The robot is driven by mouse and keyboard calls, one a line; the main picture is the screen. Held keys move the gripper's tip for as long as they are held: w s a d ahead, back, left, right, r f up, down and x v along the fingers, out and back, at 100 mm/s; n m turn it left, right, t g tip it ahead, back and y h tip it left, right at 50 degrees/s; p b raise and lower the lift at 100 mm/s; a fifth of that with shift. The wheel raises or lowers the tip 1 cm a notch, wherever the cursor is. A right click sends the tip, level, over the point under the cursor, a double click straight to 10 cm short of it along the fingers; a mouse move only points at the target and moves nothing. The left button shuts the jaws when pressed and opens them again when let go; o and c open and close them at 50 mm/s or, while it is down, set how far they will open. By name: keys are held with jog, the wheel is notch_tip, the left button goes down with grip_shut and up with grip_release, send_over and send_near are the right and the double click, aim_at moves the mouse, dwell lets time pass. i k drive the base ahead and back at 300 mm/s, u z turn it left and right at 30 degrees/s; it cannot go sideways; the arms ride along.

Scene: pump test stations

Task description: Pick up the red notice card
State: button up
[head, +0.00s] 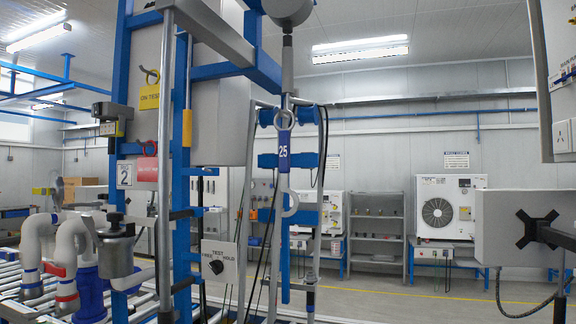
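The red notice card (147,169) hangs at the left from a red hook or loop on the blue frame, below a yellow card reading "ON TEST" (149,97). It is beside a white plate marked "2" (124,175). Any writing on the red card is too small to read. A grey upright pole passes close to its right edge. My gripper is not in the head view.
A blue frame (181,220) with grey poles stands close. A blue tool marked "25" (283,153) hangs in the middle. Pipes and a blue pump (89,295) are at lower left. Open floor (400,300) lies beyond.

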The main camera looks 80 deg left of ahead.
aim_at(148, 166)
jog(key=k, duration=1)
jog(key=z, duration=1.4)
jog(key=i, duration=1.5)
jog(key=u, duration=4.55)
jog(key=i, duration=1)
jog(key=u, duration=0.05)
